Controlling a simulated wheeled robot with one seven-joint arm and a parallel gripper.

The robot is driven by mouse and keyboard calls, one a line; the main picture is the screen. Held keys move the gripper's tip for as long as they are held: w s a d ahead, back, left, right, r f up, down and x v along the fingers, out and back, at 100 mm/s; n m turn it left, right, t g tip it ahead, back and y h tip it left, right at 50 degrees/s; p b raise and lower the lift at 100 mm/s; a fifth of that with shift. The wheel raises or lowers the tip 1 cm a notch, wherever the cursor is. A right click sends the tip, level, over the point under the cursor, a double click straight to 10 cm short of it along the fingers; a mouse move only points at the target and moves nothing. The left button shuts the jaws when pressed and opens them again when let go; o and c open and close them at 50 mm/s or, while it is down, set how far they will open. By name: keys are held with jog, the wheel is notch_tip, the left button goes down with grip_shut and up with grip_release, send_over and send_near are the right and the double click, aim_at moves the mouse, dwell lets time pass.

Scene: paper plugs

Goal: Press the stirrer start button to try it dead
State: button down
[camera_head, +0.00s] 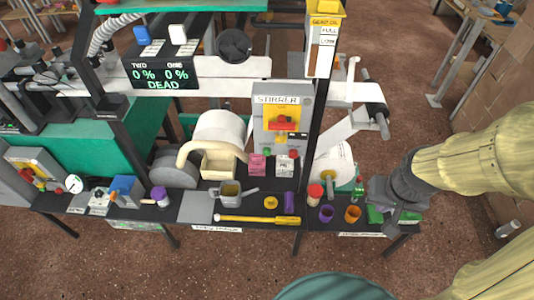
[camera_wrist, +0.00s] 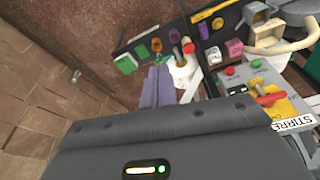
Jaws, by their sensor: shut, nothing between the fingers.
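The grey stirrer box (camera_head: 306,100) stands behind the bench, labelled STIRRER, with a red handle (camera_head: 282,124) on a yellow plate. Its green button (camera_head: 267,152) is at the lower left and a red button (camera_head: 293,153) at the lower right. In the wrist view the box is upside down at the right, with its green button (camera_wrist: 256,63), red button (camera_wrist: 230,71) and red handle (camera_wrist: 270,99). My gripper (camera_head: 398,222) hangs over the bench's right end, well right of the box. Its fingers (camera_wrist: 158,74) are together and empty. The display (camera_head: 160,77) reads 0 %, 0 % and DEAD.
A pink block (camera_head: 257,163) and a white block (camera_head: 286,165) stand just below the box. A red-topped jar (camera_head: 315,193), purple cup (camera_head: 326,213) and orange cup (camera_head: 352,213) lie between my gripper and the box. A black post (camera_head: 314,130) rises beside the box.

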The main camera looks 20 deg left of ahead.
aim_at(267, 153)
jog(key=shift+w, duration=0.1)
jog(key=w+a+f+n+t+y+p, duration=0.25)
jog(key=w+a+f+n, duration=0.35)
jog(key=w+a+f, duration=0.8)
jog(key=a+f+t+y, duration=0.1)
jog(key=a+f+y, duration=0.2)
jog(key=a+f, duration=0.3)
jog(key=a+f+n+t+y+p, duration=0.1)
jog(key=a+f+y, duration=0.3)
jog(key=a, duration=0.7)
jog(key=shift+w+a+f+n+t, duration=0.25)
jog(key=shift+f+n+t, duration=0.1)
jog(key=shift+f, duration=0.6)
jog(key=shift+w, duration=0.1)
jog(key=w+a+b, duration=0.2)
jog(key=w, duration=0.6)
jog(key=shift+w+b, duration=0.2)
jog(key=shift+b, duration=0.1)
